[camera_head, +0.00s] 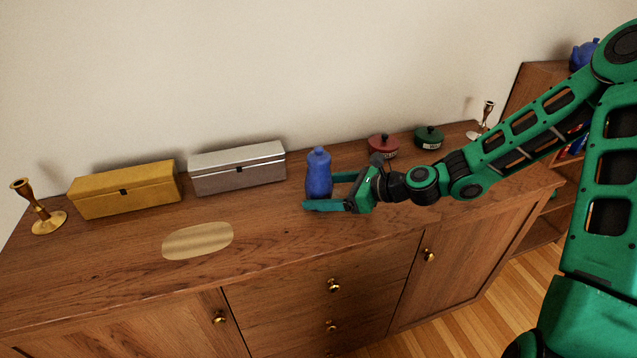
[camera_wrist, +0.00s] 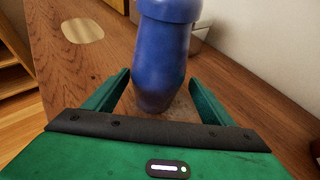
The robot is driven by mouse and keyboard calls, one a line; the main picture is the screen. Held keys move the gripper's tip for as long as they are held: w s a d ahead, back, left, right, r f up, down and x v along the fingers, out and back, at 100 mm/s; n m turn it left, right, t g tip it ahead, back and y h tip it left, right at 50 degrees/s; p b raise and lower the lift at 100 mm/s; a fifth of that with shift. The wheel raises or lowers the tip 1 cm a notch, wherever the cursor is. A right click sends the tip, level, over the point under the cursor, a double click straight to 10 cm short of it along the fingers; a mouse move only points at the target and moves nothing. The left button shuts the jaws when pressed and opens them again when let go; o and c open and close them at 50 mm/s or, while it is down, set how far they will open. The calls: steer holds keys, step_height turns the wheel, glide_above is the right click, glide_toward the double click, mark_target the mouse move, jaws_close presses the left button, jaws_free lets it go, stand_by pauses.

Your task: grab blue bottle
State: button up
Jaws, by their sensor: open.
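The blue bottle (camera_head: 318,172) stands upright on the wooden sideboard (camera_head: 130,258), right of the silver box in the head view. In the wrist view the blue bottle (camera_wrist: 161,60) rises ahead of my gripper, its top cut off by the picture edge. My gripper (camera_head: 322,191) reaches in from the right, low over the sideboard top. Its fingers (camera_wrist: 159,85) are open, one on each side of the bottle, with a gap showing on both sides in the wrist view.
A silver box (camera_head: 237,168) and a yellow box (camera_head: 126,190) stand at the back left. Red (camera_head: 383,146) and green (camera_head: 429,137) lidded pots stand behind my arm. A flat oval gold plate (camera_head: 197,240) lies front left.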

mark_target(307, 192)
steer(key=x, duration=0.5)
steer(key=shift+s+a, duration=0.1)
steer(key=shift+s, duration=0.1)
steer(key=shift+r, duration=0.1)
steer(key=c, duration=1.4)
steer(key=shift+c, duration=0.2)
steer(key=shift+r, duration=0.1)
